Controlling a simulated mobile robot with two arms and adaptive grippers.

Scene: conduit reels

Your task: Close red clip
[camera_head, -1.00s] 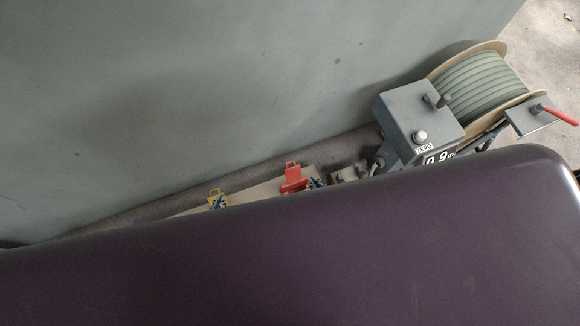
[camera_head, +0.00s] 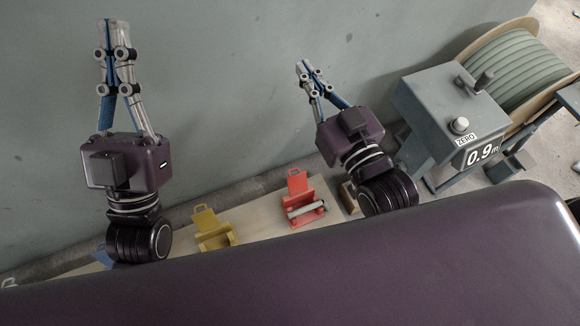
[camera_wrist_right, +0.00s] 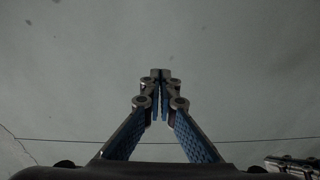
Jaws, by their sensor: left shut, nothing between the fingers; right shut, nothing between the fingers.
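The red clip (camera_head: 302,208) sits on the wooden board in the head view. Its flap stands up at the back, and a pale rod or tube lies across its front. My right gripper (camera_head: 300,65) is shut and empty, pointing up, to the right of and above the red clip in the picture. It also shows shut in the right wrist view (camera_wrist_right: 160,73). My left gripper (camera_head: 114,22) is shut and empty, pointing up at the left, away from the red clip. The lower part of the board is hidden behind my dark purple body.
A yellow clip (camera_head: 215,236) with its flap up sits left of the red one. A blue piece (camera_head: 103,257) is partly hidden behind my left arm. A grey counter box (camera_head: 450,105) reading 0.9 and a cable reel (camera_head: 515,70) stand at the right. A grey wall (camera_head: 220,90) is behind.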

